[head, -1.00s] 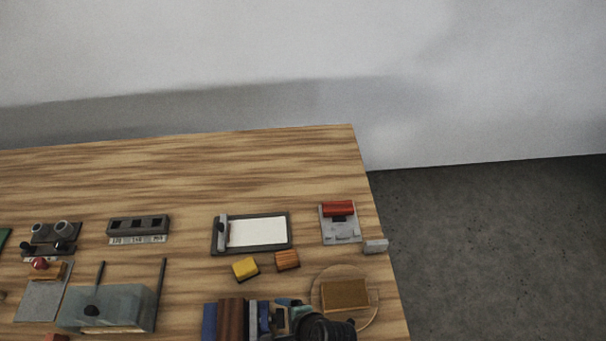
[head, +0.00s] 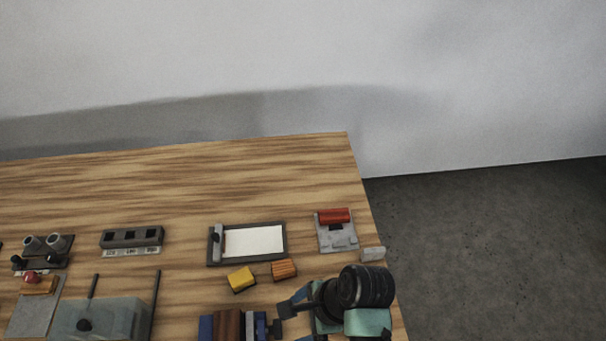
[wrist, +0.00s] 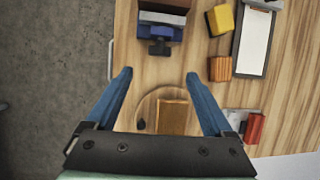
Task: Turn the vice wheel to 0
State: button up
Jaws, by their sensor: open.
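The vice (head: 228,325) is at the bottom edge of the head view, cut off by it. Blue and grey jaws stand on both sides of a brown block. In the wrist view the vice (wrist: 161,20) is at the top, with a dark wheel or handle (wrist: 160,47) on its near side. The wheel's marking cannot be read. My gripper (wrist: 158,75) is open and empty, its two blue fingers apart. It is to the right of the vice in the head view, not touching the wheel. One finger is hidden or out of frame in the head view.
A round disc with a wooden block (wrist: 173,116) lies below my gripper. A yellow block (head: 241,279), an orange-brown block (head: 284,268), a white-topped tray (head: 253,242) and a red-topped device (head: 334,216) are nearby. The table's far part is clear.

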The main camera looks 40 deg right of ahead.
jog(key=shift+s+d+r, duration=0.15)
jog(key=shift+s+r, duration=0.05)
jog(key=shift+r, duration=0.35)
